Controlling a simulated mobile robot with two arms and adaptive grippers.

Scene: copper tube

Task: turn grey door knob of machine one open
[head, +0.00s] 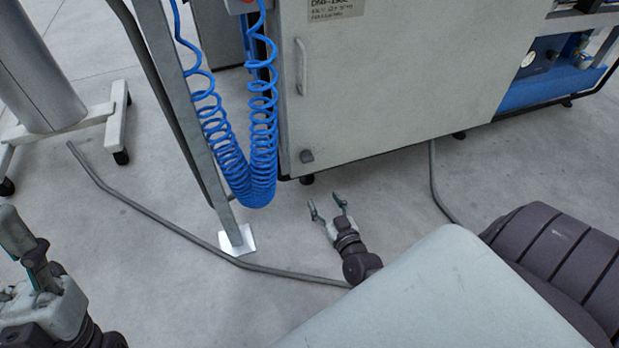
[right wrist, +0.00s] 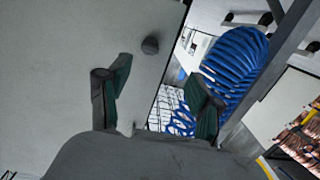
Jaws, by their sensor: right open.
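The grey door knob (head: 306,156) is a small dark grey knob near the lower left corner of the machine's pale door (head: 395,85). It also shows in the right wrist view (right wrist: 150,45), beyond my fingertips and nearer the left finger in the picture. My right gripper (head: 327,200) is open and empty, with its fingers apart, just below the knob in the head view. It does not touch the knob. My left gripper (head: 28,250) is at the lower left edge of the head view, far from the machine; its finger gap is unclear.
A vertical bar handle (head: 300,66) is on the same door. Blue coiled hoses (head: 262,150) hang just left of the machine beside a grey metal post (head: 190,120). A grey cable cover (head: 190,235) crosses the floor. Open floor lies in front of the machine.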

